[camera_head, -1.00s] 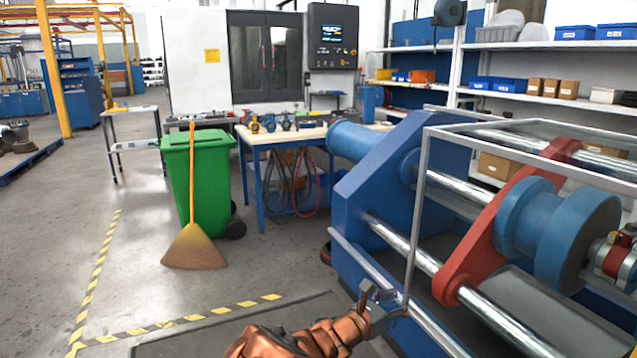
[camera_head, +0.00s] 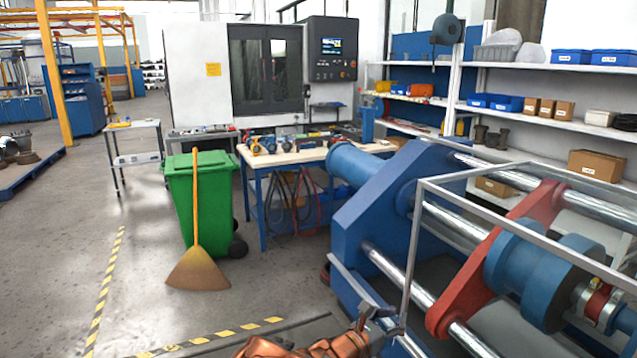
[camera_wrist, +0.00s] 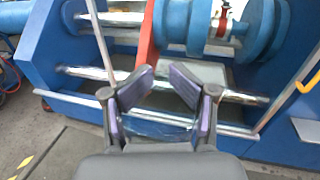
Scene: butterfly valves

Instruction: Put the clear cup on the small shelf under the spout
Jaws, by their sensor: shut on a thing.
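My gripper (camera_head: 378,314) is at the bottom of the head view, in front of the blue machine's frame. In the wrist view its two purple-padded fingers (camera_wrist: 163,86) stand apart and lean in toward each other. A faint see-through shape, the clear cup (camera_wrist: 158,124), shows between them; its outline is hard to make out. My gripper is shut on it. I cannot make out a spout or a small shelf under one in either view.
The blue machine (camera_head: 375,215) with red arm, steel bars and grey guard frame fills the right, close to my gripper. A workbench (camera_head: 290,158), green bin (camera_head: 205,200) and broom (camera_head: 197,270) stand beyond. Grey floor (camera_head: 60,260) is open at left. Wall shelves (camera_head: 545,66) hold boxes.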

